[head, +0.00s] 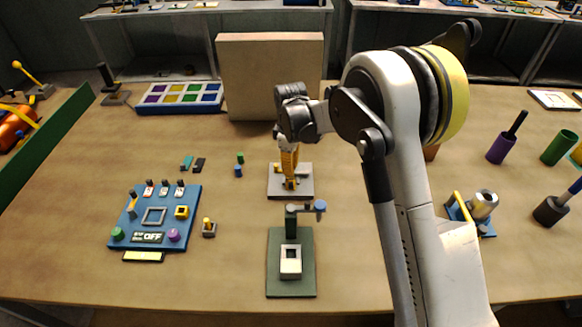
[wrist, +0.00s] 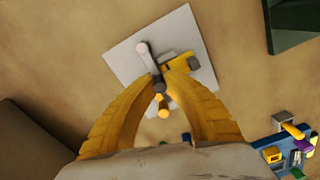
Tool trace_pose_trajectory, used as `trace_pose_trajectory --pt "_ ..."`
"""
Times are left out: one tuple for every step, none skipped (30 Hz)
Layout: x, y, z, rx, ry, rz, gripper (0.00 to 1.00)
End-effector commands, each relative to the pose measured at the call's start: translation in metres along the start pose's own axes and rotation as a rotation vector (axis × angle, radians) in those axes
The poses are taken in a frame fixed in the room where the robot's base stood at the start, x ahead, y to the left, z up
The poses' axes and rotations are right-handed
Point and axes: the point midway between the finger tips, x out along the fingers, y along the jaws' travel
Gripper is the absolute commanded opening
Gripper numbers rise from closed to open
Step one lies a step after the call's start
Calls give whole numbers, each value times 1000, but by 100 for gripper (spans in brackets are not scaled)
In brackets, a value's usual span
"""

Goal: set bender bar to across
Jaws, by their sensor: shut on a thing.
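The bender stands on a pale grey square plate (head: 304,190) in the middle of the table; the plate also shows in the wrist view (wrist: 125,68). In the wrist view a bar (wrist: 148,58) with a pale round end runs down toward the fingertips, with a dark part and a yellow knob (wrist: 163,112) below. A yellow and dark block (wrist: 186,63) lies beside it on the plate. My gripper (head: 290,184), with yellow fingers, reaches down from above; in the wrist view its tips (wrist: 165,76) close on the bar's dark part. The fingers hide much of the bender in the head view.
A dark green plate with a post and arm (head: 305,285) stands just in front. A blue panel (head: 125,225) with several switches is at left, a small lever (head: 208,228) beside it. A large tan box (head: 270,75) stands behind. Cups and a blue clamp stand right.

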Motion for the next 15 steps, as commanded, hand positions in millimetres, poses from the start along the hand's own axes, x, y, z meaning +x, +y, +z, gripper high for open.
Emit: trace_pose_trajectory --pt "0 -1 -2 -4 2 -1 0" --pt "0 -1 -2 -4 2 -1 0" --pt "0 -1 -2 -5 2 -2 0" --pt "0 -1 -2 -5 2 -2 0" --pt "0 -1 -2 -5 2 -2 0" --pt "0 -1 -2 -5 2 -2 0" --pt "0 -1 -2 -5 2 -2 0" --pt "0 -1 -2 -5 2 -2 0" --pt "0 -1 -2 -5 2 -2 0" --pt "0 -1 -2 -4 2 -2 0" --pt "0 -1 -2 -4 2 -2 0" --pt "0 -1 -1 -4 2 -2 23" --pt "0 -1 -1 -4 2 -2 32" --pt "0 -1 -1 -4 2 -2 37" --pt "0 -1 -1 -4 1 -2 37"
